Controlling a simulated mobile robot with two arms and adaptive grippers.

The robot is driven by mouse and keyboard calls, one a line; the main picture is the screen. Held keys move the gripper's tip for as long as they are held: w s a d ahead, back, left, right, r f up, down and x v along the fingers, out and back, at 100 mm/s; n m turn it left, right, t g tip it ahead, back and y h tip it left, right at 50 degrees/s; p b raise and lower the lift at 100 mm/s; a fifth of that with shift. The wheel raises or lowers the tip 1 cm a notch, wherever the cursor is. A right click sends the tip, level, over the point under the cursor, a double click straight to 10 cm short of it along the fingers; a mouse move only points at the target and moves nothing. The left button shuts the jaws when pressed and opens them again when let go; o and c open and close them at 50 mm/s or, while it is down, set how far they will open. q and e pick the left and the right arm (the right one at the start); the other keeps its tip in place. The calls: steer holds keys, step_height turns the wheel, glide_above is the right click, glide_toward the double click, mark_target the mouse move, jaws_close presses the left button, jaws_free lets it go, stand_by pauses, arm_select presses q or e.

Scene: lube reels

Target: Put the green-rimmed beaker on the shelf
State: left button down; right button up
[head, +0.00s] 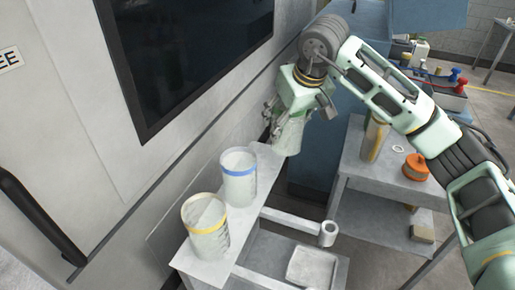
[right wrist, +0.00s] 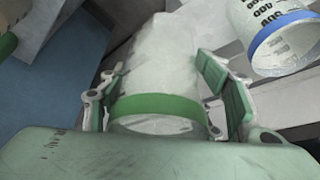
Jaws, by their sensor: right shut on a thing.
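The green-rimmed beaker (right wrist: 160,70) is clear and sits between the fingers of my right gripper (right wrist: 165,100), which is shut on it near the rim. In the head view the beaker (head: 289,136) hangs below the right gripper (head: 285,112) at the far end of the narrow grey shelf (head: 239,220). I cannot tell whether its base touches the shelf. A blue-rimmed beaker (head: 238,180) stands mid-shelf and a yellow-rimmed beaker (head: 206,228) stands nearer. The blue-rimmed beaker also shows at the upper right of the wrist view (right wrist: 275,35). My left gripper is not in view.
The wall with a dark window (head: 195,50) runs along the shelf's left side. A grey cart (head: 355,175) on the right holds an orange spool (head: 416,167) and a tan cylinder (head: 375,138). A tray (head: 312,268) lies lower, right of the shelf.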

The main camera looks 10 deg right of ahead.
steer(key=w+a+f+p, duration=0.1)
steer(key=w+f, duration=0.1)
steer(key=w+a+f+p, duration=0.1)
steer(key=w+a+f, duration=0.1)
steer(key=f, duration=0.1)
steer(key=w+a+f+p, duration=0.1)
steer(key=w+a+f, duration=0.1)
steer(key=f, duration=0.1)
steer(key=shift+f+p, duration=0.15)
steer(key=shift+p, duration=0.25)
steer(key=shift+f, duration=0.2)
steer(key=shift+f, duration=0.1)
steer(key=shift+f+b, duration=0.15)
steer(key=shift+b, duration=0.15)
steer(key=o, duration=1.2)
steer(key=shift+r, duration=0.2)
